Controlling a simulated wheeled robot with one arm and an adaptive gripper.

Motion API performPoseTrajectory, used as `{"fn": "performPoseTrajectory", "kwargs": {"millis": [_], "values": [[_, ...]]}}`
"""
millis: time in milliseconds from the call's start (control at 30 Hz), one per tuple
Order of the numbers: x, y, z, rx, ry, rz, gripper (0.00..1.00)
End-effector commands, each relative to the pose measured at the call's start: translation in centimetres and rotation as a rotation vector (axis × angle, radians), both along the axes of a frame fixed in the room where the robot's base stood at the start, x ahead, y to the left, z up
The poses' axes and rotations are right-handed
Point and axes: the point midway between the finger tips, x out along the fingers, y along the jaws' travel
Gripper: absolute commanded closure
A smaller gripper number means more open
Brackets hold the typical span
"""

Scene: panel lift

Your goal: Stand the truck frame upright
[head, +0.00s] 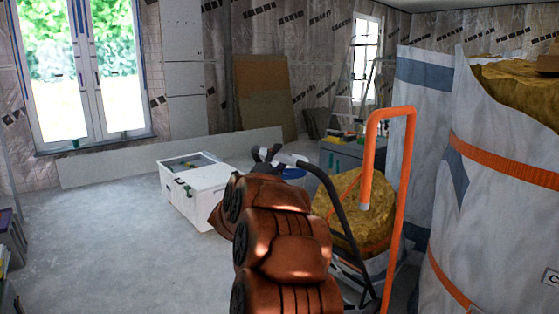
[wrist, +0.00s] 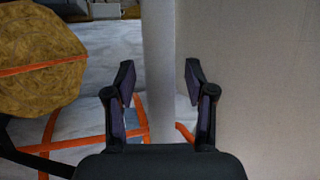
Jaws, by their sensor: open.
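An orange tubular frame (head: 402,190), which looks like the truck frame, stands nearly upright at the right of the head view. Its top is bent over, and its left leg ends in a grey section in front of an insulation roll. Its foot is out of view. My gripper (head: 268,154) is left of the frame at the end of my copper arm, apart from the orange tube. In the wrist view my gripper (wrist: 158,80) is open. A pale vertical strip shows between its fingers; I cannot tell whether it lies between them or beyond.
A yellow insulation roll (head: 340,205) sits behind the frame. Large wrapped bales (head: 500,220) crowd the right side. A white crate (head: 195,190) stands on the floor at left of centre. The grey floor (head: 100,230) at left is clear. A beige surface (wrist: 255,80) fills the wrist view's right.

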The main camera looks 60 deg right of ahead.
Motion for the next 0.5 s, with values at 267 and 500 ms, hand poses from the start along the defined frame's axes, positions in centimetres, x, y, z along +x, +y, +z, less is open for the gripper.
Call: {"fn": "performPoseTrajectory", "kwargs": {"millis": [267, 500], "values": [[0.04, -0.71, 0.23, 0.0, 0.0, -0.001, 0.45], [0.08, -0.69, 0.23, 0.0, 0.001, 0.0, 0.51]]}}
